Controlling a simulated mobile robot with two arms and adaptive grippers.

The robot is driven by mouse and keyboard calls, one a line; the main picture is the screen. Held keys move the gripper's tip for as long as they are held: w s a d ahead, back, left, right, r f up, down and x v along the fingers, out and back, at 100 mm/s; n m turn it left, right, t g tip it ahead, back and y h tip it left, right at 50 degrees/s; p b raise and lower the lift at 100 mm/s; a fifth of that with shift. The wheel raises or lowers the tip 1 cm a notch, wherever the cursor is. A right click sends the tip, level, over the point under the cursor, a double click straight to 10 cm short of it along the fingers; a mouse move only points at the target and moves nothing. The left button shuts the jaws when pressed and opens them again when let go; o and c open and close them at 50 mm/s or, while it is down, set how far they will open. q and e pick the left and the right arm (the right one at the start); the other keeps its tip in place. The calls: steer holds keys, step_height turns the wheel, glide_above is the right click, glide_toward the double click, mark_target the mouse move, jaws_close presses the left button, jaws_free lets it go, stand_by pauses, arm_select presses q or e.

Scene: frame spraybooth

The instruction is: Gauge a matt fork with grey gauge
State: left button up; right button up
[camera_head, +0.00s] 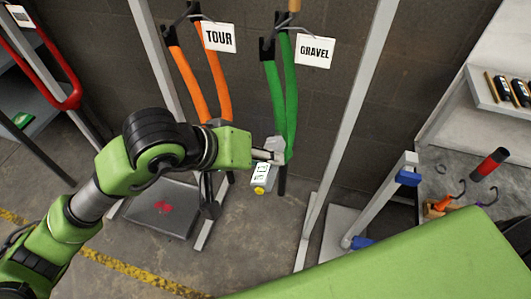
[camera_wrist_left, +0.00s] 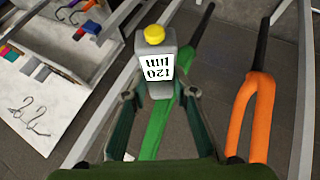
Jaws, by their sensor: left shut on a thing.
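My left gripper (camera_head: 264,156) is shut on the grey gauge (camera_head: 259,188), a small grey block with a white label and a yellow end. In the left wrist view the gauge (camera_wrist_left: 166,53) shows "120" on its label, upside down, between the two fingers. The green fork (camera_head: 291,105) hangs beside the "GRAVEL" tag (camera_head: 314,51); the gauge is near its lower end. I cannot tell whether they touch. The orange fork (camera_head: 188,82) hangs to the left beside the "TOUR" tag (camera_head: 218,37). My right gripper is not in view.
Grey rack posts (camera_head: 353,115) stand right of the green fork. A dark grey plate (camera_head: 162,208) lies on the floor below the orange fork. A bench (camera_head: 455,168) with hooks and a red-and-black cylinder (camera_head: 490,164) stands at the right.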

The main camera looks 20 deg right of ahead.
mark_target(258, 179)
arm_select(q)
steer(key=shift+s+a+b, duration=0.5)
steer(key=shift+s+a, duration=0.2)
steer(key=shift+s, duration=0.3)
steer(key=shift+s+a+b, duration=0.45)
steer(key=shift+s+a, duration=0.25)
steer(key=shift+s, duration=0.3)
steer(key=shift+s+a+b, duration=0.3)
steer(key=shift+s+a, duration=0.25)
steer(key=shift+s, duration=0.25)
steer(key=shift+r, duration=0.15)
